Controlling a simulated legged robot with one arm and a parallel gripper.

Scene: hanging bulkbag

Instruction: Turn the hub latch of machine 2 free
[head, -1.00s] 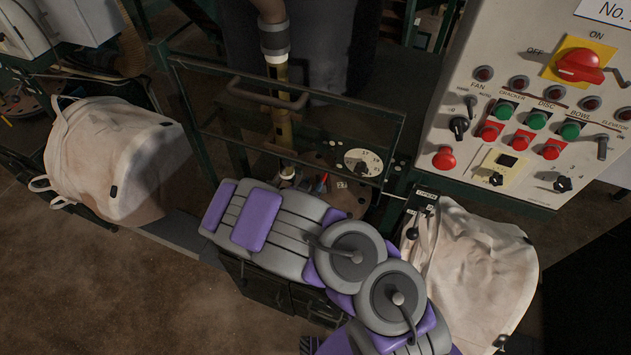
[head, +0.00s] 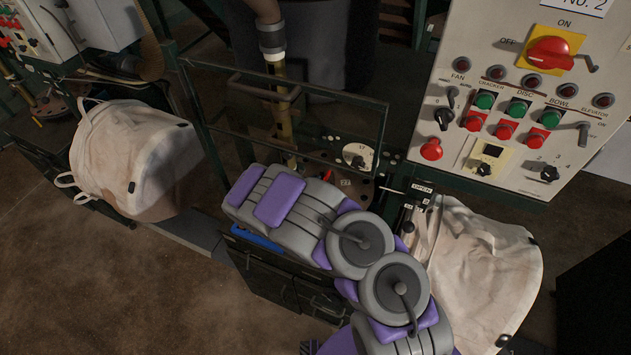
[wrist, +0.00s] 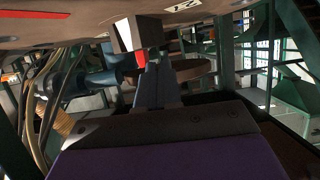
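Machine 2's panel (head: 510,100) carries a "No. 2" plate. The dark round hub plate (head: 352,190) lies partly behind my arm, with a red pointer (head: 327,174) and a white numbered dial (head: 358,156) near it. In the wrist view, the underside of a brownish plate (wrist: 215,22) fills the top. A pale block (wrist: 127,35) and a small red piece (wrist: 141,58) hang beneath it; I cannot tell whether either is the hub latch. My gripper (wrist: 163,72) points in under the plate, close beside the red piece. Its tips are unclear. In the head view my arm hides the gripper.
White bags hang at left (head: 135,155) and right (head: 475,265). A framed clear guard (head: 285,125) stands behind the hub. A blue piece (head: 257,238) shows below my arm. Cables (wrist: 45,90) hang left in the wrist view. Floor at lower left is clear.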

